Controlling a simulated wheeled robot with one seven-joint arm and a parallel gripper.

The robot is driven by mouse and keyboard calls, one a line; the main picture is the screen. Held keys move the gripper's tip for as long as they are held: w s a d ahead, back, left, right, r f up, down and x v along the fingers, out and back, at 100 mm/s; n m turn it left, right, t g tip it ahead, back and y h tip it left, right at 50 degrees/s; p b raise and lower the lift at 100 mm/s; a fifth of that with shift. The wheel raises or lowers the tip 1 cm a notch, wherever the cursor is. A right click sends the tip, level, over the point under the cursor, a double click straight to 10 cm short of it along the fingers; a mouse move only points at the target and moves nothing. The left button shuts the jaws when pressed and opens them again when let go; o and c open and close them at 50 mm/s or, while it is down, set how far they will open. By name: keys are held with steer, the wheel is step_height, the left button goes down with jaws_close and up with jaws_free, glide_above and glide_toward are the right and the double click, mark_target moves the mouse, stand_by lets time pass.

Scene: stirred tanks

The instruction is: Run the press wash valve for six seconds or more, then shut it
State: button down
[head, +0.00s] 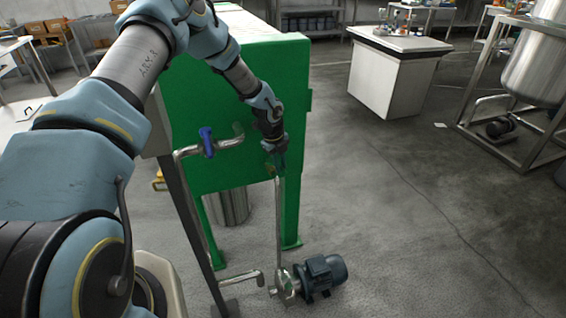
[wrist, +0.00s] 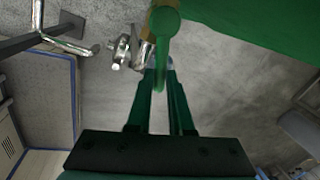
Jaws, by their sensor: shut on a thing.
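My gripper (head: 279,160) is beside the right front of the green press frame (head: 210,115), at the top of an upright steel pipe (head: 279,215). In the wrist view my gripper (wrist: 158,85) has its green fingers on both sides of a slim green valve lever (wrist: 160,50) with a round end. The fingers are shut on this lever. The valve body is mostly hidden behind the lever and my fingers. Whether the valve is open is not clear. A second valve with a blue handle (head: 207,142) sits on a pipe to the left, apart from my gripper.
A blue-grey pump (head: 326,275) stands on the floor below the pipe. A metal drum (head: 228,206) stands under the green frame. A white cabinet (head: 392,80) and a steel tank (head: 537,60) stand farther right. The floor between is clear.

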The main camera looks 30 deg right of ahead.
steer(key=shift+a+m, duration=0.25)
steer(key=shift+m, duration=0.25)
steer(key=shift+a, duration=0.1)
steer(key=c, duration=0.8)
jaws_free()
steer(key=shift+r, duration=0.15)
steer(key=r, duration=0.3)
steer(key=a+r+b, duration=0.1)
steer(key=r, duration=0.3)
steer(key=a+r, duration=0.1)
steer(key=r, duration=0.2)
steer(key=shift+s+r, duration=0.15)
steer(key=shift+s, duration=0.05)
